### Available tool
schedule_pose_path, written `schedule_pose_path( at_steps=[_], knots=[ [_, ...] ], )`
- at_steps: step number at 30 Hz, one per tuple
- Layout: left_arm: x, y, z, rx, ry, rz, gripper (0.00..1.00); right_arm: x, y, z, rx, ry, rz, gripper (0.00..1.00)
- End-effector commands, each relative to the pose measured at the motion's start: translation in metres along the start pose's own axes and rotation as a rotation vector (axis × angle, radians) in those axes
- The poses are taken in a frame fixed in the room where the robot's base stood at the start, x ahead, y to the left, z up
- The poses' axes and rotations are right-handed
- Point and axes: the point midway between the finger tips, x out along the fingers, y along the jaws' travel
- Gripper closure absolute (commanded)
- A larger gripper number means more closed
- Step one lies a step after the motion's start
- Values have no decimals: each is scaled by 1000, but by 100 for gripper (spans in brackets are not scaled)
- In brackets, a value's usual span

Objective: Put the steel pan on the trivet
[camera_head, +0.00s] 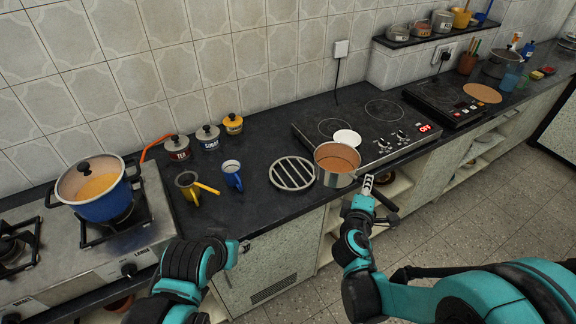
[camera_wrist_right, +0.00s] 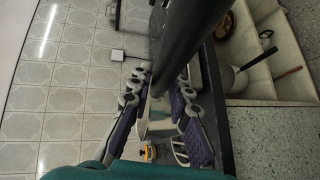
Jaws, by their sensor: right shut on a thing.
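The steel pan (camera_head: 337,178), brown inside, is just right of the trivet at the counter's front edge, beside the hob. I cannot tell whether it touches the counter. The trivet (camera_head: 292,174), a round slatted metal ring, lies bare on the dark counter. My right gripper (camera_head: 366,190) is at the pan's front right, shut on its handle. In the right wrist view the dark handle (camera_wrist_right: 185,40) runs between the fingers, with part of the pan's steel wall (camera_wrist_right: 158,122) beyond. My left arm shows at lower left, but I make out no left gripper.
A black hob (camera_head: 365,125) with a white disc (camera_head: 347,137) is behind the pan. A large blue pot (camera_head: 100,195) is on the left stove. Several canisters line the wall.

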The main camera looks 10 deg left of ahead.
Motion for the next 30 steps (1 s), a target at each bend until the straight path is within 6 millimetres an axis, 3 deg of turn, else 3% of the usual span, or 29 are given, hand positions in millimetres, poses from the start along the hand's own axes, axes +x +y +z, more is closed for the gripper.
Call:
schedule_pose_path(
  at_steps=[1,3,7,21,30],
  knots=[
    [-10,0,-7,0,0,0,60,2,16,-10,-7,11,5,100],
    [-15,0,-10,0,0,0,60,4,26,-20,-15,22,10,100],
    [-16,0,-11,0,0,0,60,10,31,-38,-24,36,15,100],
    [18,0,13,0,0,0,60,34,-24,-133,-25,37,17,100],
    [25,0,18,0,0,0,60,39,-36,-149,-25,34,17,100]
  ],
)
